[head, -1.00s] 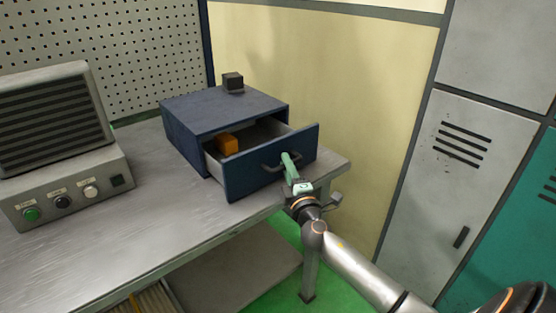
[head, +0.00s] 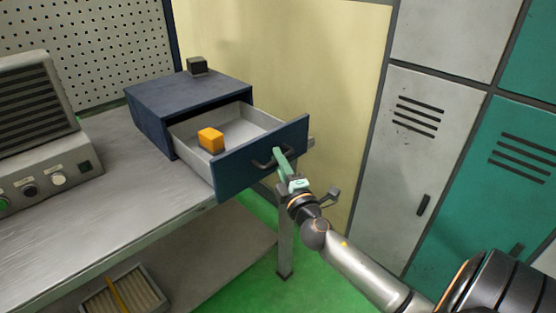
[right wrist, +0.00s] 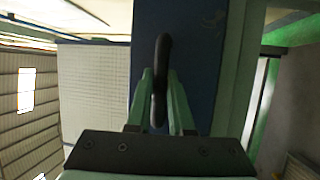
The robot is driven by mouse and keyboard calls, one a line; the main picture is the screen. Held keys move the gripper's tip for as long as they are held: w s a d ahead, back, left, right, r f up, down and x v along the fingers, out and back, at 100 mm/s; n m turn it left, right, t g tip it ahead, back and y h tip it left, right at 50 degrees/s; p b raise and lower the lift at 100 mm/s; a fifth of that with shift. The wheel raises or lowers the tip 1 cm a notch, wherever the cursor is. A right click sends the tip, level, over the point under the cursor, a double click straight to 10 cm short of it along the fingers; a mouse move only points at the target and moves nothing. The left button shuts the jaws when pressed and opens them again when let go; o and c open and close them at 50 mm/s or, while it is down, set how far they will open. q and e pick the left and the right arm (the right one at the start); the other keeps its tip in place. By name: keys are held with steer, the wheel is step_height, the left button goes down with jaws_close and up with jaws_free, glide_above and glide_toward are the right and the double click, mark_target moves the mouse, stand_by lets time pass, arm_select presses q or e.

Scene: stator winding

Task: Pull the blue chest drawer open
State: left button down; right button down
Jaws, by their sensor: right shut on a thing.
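The blue chest (head: 160,98) stands on the grey workbench. Its drawer (head: 262,157) is pulled well out, and its front reaches past the bench's edge. An orange block (head: 211,140) lies inside the drawer. My right gripper (head: 278,160) is shut on the dark drawer handle (head: 262,164). In the right wrist view the green fingers (right wrist: 161,95) sit on both sides of the handle (right wrist: 162,60), against the blue drawer front (right wrist: 205,50). My left gripper is out of view.
A grey control box (head: 55,175) with buttons stands at the bench's left. Grey and teal lockers (head: 520,150) stand at the right. A crate (head: 125,292) is on the lower shelf.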

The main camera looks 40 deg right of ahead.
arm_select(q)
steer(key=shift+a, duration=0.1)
arm_select(e)
steer(key=c, duration=0.8)
jaws_free()
steer(key=shift+s, duration=0.1)
arm_select(q)
steer(key=b, duration=0.1)
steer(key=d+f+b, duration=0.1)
steer(key=b, duration=0.1)
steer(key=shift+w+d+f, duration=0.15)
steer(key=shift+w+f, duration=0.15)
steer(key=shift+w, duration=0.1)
arm_select(e)
steer(key=v, duration=1.2)
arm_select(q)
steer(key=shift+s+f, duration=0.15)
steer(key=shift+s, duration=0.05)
arm_select(e)
steer(key=shift+s+a, duration=0.1)
steer(key=shift+s, duration=0.05)
